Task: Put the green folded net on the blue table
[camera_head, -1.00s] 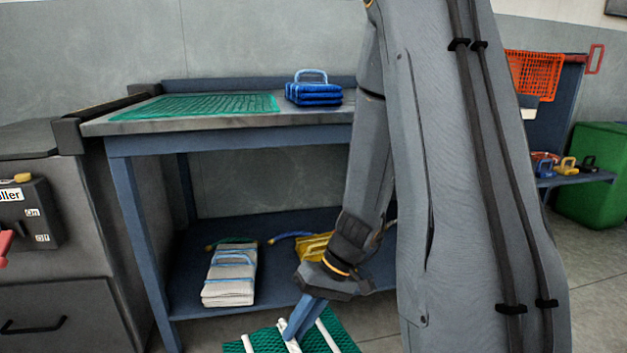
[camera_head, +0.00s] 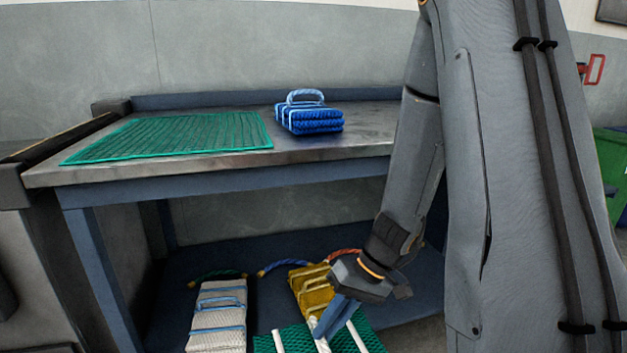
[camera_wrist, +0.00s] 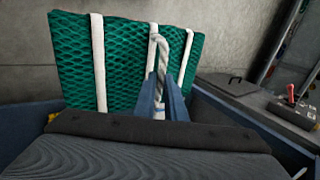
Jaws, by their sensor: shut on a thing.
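The green folded net (camera_head: 293,340) with white straps hangs from my gripper (camera_head: 325,328) at the bottom of the head view, in front of the lower shelf. In the wrist view the green net (camera_wrist: 125,62) shows its mesh and white straps. There my gripper (camera_wrist: 165,98) is shut on its white rope handle. The blue table (camera_head: 330,152) has a grey metal top and a blue frame. The net is lower than the tabletop and apart from it.
A flat green mesh mat (camera_head: 170,137) and a blue folded net (camera_head: 310,118) lie on the tabletop. The lower shelf (camera_head: 262,240) bears a white folded net (camera_head: 218,318) and a yellow one (camera_head: 310,287). Bare tabletop shows right of the blue net.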

